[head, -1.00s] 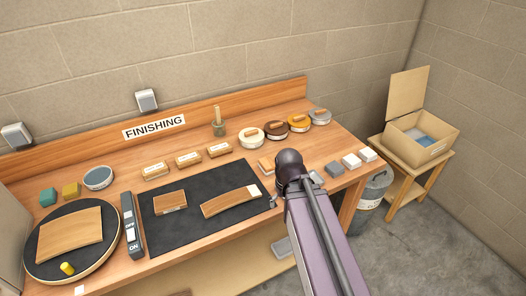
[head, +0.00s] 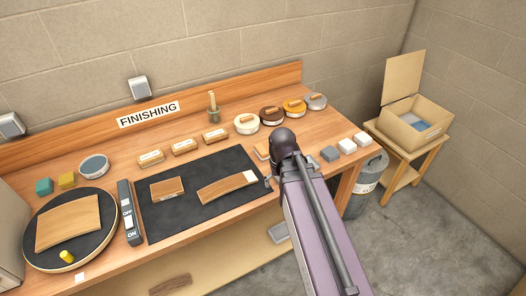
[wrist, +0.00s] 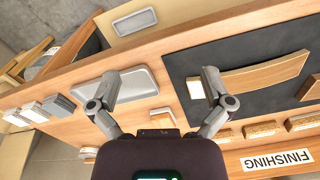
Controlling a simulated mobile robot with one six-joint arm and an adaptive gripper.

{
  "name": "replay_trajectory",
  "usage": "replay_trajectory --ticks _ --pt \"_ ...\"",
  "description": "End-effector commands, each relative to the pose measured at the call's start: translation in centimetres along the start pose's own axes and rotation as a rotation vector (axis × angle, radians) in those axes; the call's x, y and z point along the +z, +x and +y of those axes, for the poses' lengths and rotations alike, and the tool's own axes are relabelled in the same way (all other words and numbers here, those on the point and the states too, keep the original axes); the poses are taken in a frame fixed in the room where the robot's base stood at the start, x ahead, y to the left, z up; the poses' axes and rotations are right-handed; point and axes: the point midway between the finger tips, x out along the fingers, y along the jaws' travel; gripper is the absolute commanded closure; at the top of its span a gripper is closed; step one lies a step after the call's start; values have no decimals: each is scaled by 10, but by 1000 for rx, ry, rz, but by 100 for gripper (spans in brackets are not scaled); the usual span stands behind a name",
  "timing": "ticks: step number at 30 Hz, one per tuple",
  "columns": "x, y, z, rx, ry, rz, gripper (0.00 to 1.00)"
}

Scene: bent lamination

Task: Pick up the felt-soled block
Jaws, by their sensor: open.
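A small wooden block (head: 262,151) lies on the bench just left of my arm's end in the head view. In the wrist view a wooden block (wrist: 162,117) shows low between my fingers, its lower part hidden by the gripper body. I cannot make out a felt sole on it. My gripper (wrist: 160,88) is open and empty, with its fingers spread on either side over the bench. Another wooden block (head: 167,188) lies on the black mat, beside a curved lamination (head: 226,188) with a pale end.
A grey tray (wrist: 140,86) lies on the bench beneath my left finger. Grey and white blocks (head: 347,146) stand to the right. Several labelled blocks (head: 184,146) and round tins (head: 271,116) line the back. The black mat (head: 200,215) has bare areas.

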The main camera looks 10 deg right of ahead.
Motion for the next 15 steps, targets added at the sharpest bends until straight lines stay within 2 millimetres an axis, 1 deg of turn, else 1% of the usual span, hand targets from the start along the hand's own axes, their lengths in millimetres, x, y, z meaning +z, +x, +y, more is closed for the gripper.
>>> replay_trajectory --ticks 1,5,15 --pt "-18 -4 0 0 -11 0 0" --pt "-58 -10 1 0 -52 0 0" --pt "-186 -29 1 -1 -190 1 0"
